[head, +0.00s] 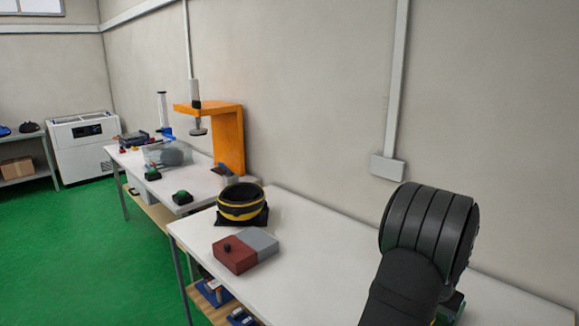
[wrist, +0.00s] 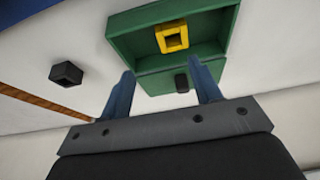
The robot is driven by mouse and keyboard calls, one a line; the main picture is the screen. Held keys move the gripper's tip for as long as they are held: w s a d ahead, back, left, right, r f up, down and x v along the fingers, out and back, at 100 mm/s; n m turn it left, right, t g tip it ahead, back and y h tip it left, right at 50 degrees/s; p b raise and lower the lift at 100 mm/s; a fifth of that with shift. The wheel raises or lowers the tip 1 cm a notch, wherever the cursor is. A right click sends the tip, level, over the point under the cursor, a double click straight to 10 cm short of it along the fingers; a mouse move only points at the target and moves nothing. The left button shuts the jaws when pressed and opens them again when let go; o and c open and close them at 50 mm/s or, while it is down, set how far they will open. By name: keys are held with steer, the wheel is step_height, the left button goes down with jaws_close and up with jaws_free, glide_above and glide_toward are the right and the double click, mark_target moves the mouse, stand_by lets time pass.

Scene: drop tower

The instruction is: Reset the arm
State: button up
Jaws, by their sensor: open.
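My gripper (wrist: 160,92) shows in the wrist view with its two blue fingers spread apart and nothing between them. Beyond the fingertips is a green open tray (wrist: 128,24), with a yellow square ring (wrist: 172,37) inside it. A small dark block (wrist: 181,83) shows at the tray's near side, between the fingers in the picture. In the head view my dark arm fills the lower right and hides the gripper; only a bit of green shows beside it.
A small black block (wrist: 66,74) is left of the tray. On the near table (head: 310,240) are a red and grey box (head: 236,258) and a black and yellow round container (head: 241,202). An orange stand (head: 228,140) is on the farther table. The table's middle is clear.

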steer(key=s+d+r, duration=0.1)
steer(key=s+r, duration=0.2)
steer(key=s, duration=0.8)
steer(key=s+d+r, duration=0.2)
steer(key=s+r, duration=0.1)
steer(key=s, duration=0.8)
steer(key=s+d+r, duration=0.1)
steer(key=s+r, duration=0.2)
steer(key=s, duration=0.8)
steer(key=shift+s+d, duration=0.2)
steer(key=shift+d, duration=0.05)
steer(key=o, duration=0.9)
steer(key=w+a+r, duration=0.3)
steer(key=w+r, duration=0.3)
steer(key=w, duration=0.5)
steer(key=w+a+r, duration=0.2)
steer(key=w+r, duration=0.3)
steer(key=w, duration=0.6)
steer(key=w+a+r, duration=0.3)
steer(key=w+r, duration=0.3)
steer(key=w, duration=0.5)
steer(key=x, duration=0.9)
steer(key=shift+d+f, duration=0.1)
steer(key=shift+f, duration=0.25)
